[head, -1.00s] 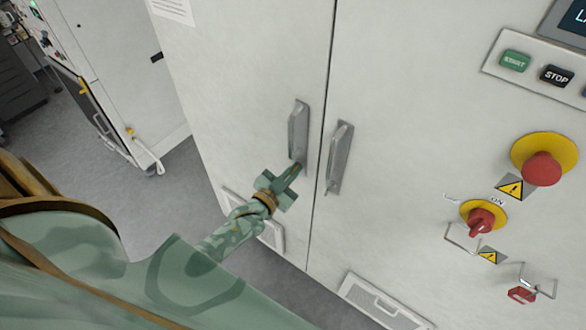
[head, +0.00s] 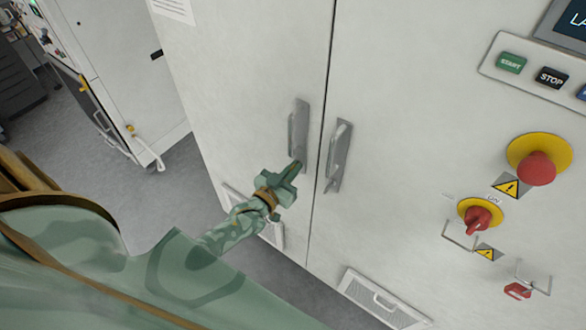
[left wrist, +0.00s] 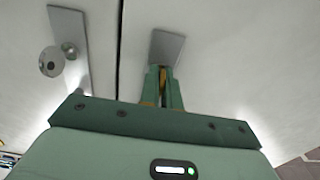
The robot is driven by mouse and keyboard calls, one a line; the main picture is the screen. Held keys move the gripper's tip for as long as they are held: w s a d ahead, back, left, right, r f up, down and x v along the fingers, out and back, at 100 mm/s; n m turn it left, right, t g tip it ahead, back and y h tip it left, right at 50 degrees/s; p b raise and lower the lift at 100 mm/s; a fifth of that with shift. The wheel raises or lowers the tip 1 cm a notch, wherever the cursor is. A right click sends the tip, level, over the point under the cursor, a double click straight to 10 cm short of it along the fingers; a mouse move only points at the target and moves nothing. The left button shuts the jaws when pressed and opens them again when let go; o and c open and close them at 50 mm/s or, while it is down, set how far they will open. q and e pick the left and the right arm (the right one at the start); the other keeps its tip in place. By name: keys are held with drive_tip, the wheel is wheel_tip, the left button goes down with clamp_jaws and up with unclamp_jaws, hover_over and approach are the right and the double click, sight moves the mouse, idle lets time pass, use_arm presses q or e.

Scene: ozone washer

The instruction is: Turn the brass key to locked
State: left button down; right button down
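My left gripper (head: 292,169) reaches the lower end of the left door's metal handle plate (head: 299,122) on the white cabinet. In the left wrist view the gripper (left wrist: 163,75) has its two green fingers close together at the handle plate (left wrist: 166,46). A narrow brass-coloured piece, which looks like the brass key (left wrist: 162,82), shows between them. The fingers look shut on it. Most of the key is hidden by the fingers, so its angle cannot be read. My right gripper is not in view.
A matching handle (head: 338,155) sits on the right door, close beside the gripper. Farther right are a red emergency button (head: 537,169), a red rotary switch (head: 477,219) and the START button (head: 511,63). Grey floor (head: 185,190) lies open left of the cabinet.

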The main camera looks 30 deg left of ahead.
use_arm(q)
drive_tip(key=shift+f, duration=0.1)
drive_tip(key=c, duration=1.6)
unclamp_jaws()
drive_tip(key=s, duration=0.5)
drive_tip(key=s+a, duration=0.1)
drive_tip(key=s, duration=1)
drive_tip(key=shift+s+a, duration=0.15)
